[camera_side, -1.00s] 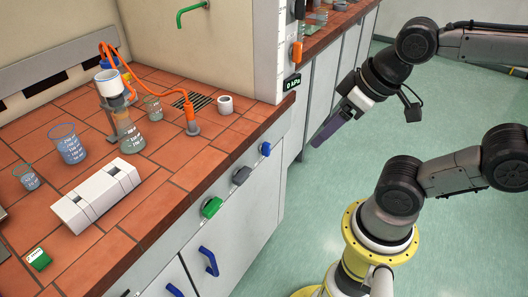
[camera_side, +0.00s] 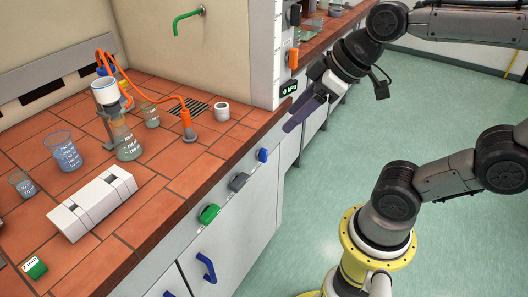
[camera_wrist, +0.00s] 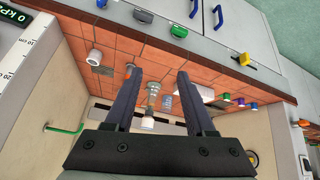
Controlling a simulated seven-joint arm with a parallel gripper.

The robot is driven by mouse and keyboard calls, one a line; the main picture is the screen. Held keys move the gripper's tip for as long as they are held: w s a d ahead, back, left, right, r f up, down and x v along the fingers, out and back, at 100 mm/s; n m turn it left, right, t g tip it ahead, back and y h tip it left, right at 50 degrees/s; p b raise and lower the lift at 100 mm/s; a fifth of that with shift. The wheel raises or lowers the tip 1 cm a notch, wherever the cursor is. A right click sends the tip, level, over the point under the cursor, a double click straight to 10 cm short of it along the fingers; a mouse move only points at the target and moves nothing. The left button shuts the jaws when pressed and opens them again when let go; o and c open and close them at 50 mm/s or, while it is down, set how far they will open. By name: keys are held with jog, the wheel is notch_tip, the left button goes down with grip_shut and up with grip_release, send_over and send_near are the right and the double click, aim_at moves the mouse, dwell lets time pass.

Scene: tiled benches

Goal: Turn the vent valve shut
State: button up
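Several coloured valve knobs show, and I cannot tell which is the vent valve. On the bench front in the side view are a green knob (camera_side: 209,214), a grey knob (camera_side: 239,182) and a blue knob (camera_side: 262,155). An orange knob (camera_side: 293,58) is on the pillar above a display (camera_side: 289,88) reading 0 kPa. My gripper (camera_side: 291,124) is in the air by the bench's right corner, below the display. In the wrist view my gripper (camera_wrist: 160,71) has its fingers apart with nothing held. The green knob (camera_wrist: 179,31) and grey knob (camera_wrist: 143,16) show beyond the fingertips.
The tiled bench carries a flask with a white funnel (camera_side: 105,90), an orange hose (camera_side: 150,97), beakers (camera_side: 65,150), a white cup (camera_side: 222,111) and a white box (camera_side: 92,203). A green tap (camera_side: 186,20) is on the wall. The floor before the bench is clear.

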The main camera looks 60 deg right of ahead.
jog(key=w+d, duration=0.2)
jog(key=w, duration=0.5)
jog(key=m+g, duration=0.1)
send_over(264, 149)
jog(key=s+a, duration=0.3)
jog(key=a, duration=0.2)
notch_tip(264, 149, down, 11)
jog(key=s+d+f+m+g, duration=0.1)
jog(key=s+d+f+m, duration=0.15)
jog(key=d+f, duration=0.45)
jog(key=x, duration=0.9)
jog(key=a+x, duration=0.1)
jog(key=x, duration=0.4)
jog(key=shift+s+f, duration=0.1)
jog(key=shift+f, duration=0.3)
grip_shut()
